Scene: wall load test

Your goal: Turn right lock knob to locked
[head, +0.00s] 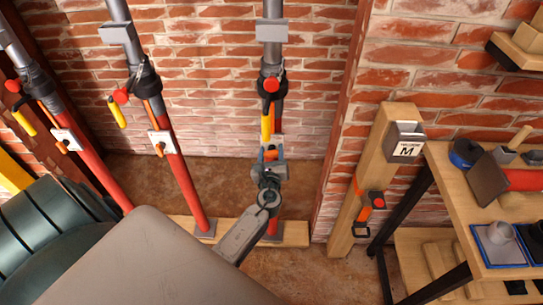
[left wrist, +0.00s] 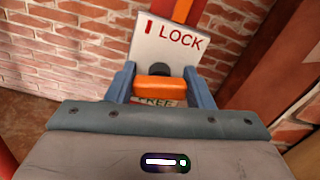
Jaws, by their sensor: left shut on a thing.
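The right lock knob (left wrist: 155,90) is an orange bar on a dark hub. It lies crosswise in the left wrist view, in front of a white plate (left wrist: 150,45). The plate reads LOCK beside a red mark at the top and FREE at the bottom, partly covered by the knob. My left gripper (head: 270,154) is at the rightmost red prop (head: 274,215) in the head view. Its blue fingers are shut on the knob, one at each side. In the head view the gripper mostly hides the knob. My right gripper is in neither view.
Two more red props (head: 184,180) (head: 95,165) with orange knobs stand to the left. A yellow handle (head: 266,125) hangs just above my gripper. A wooden post (head: 372,175) and a workbench (head: 460,235) with tools stand right. A brick wall is behind.

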